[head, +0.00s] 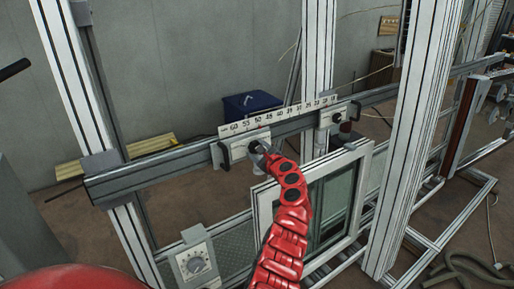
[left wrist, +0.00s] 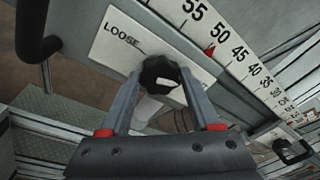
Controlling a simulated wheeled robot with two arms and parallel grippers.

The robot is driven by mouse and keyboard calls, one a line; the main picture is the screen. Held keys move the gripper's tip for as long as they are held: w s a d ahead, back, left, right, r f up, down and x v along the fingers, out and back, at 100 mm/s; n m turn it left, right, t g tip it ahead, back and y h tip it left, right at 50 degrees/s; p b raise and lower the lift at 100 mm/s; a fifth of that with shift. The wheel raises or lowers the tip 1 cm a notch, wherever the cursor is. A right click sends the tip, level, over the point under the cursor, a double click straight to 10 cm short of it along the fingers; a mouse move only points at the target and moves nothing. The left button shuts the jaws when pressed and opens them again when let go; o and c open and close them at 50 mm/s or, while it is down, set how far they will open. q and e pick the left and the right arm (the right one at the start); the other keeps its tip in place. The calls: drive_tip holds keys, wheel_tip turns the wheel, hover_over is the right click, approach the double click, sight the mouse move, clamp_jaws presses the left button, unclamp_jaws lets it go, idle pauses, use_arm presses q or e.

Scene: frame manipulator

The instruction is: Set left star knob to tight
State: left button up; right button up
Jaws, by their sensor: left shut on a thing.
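The left star knob (left wrist: 155,68) is black with a white mark and sits on a white plate (left wrist: 110,45) printed LOOSE. In the left wrist view my left gripper (left wrist: 162,76) is shut on this knob, one finger on each side. In the head view my left gripper (head: 262,147) reaches the left carriage (head: 235,149) on the rail and mostly covers the knob. The tight label cannot be read. My right gripper is not in view.
A scale strip (head: 275,118) with a red pointer (left wrist: 210,50) runs along the rail (head: 165,168). A second carriage (head: 331,117) sits to the right. A framed window panel (head: 263,210) stands below, and a dial box (head: 194,262) is at the lower left. Upright posts (head: 410,130) flank the rail.

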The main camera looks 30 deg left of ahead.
use_arm(q)
drive_tip(key=shift+m, duration=0.3)
idle(0.4)
drive_tip(key=o, duration=1.4)
drive_tip(key=shift+c, duration=0.2)
drive_tip(key=b+v, duration=0.6)
drive_tip(key=v, duration=1.1)
drive_tip(key=shift+d, duration=0.2)
drive_tip(key=shift+r, duration=0.1)
